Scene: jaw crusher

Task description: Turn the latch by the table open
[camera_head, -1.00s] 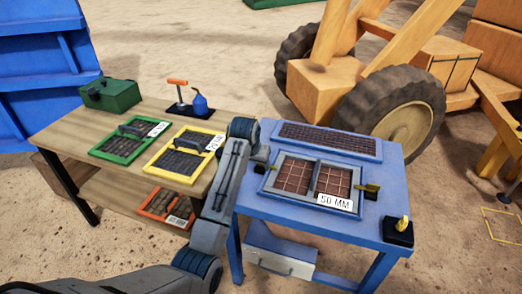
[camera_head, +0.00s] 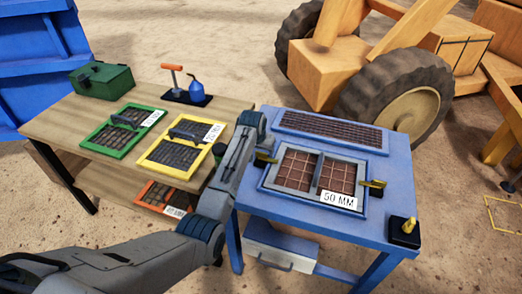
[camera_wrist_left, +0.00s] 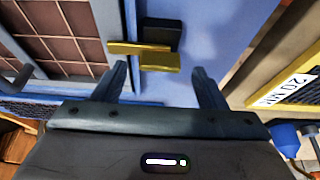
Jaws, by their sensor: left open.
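The latch by the wooden table, a yellow handle on a black block (camera_head: 265,160), sits at the left edge of the framed screen on the blue stand. My left arm comes in from the lower left and bends beside it; the gripper itself is hard to make out there. In the left wrist view, my left gripper (camera_wrist_left: 160,72) is open, with one finger on each side of the yellow latch handle (camera_wrist_left: 160,62). The handle lies near the fingertips; I cannot tell whether they touch it. My right gripper is not in view.
The blue stand (camera_head: 300,226) holds the screen labelled 50 MM (camera_head: 337,176), a second yellow latch (camera_head: 374,184) and a yellow-topped black control (camera_head: 403,232). The wooden table (camera_head: 65,126) holds green and yellow screens, a green toolbox (camera_head: 101,79) and a blue can (camera_head: 196,90).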

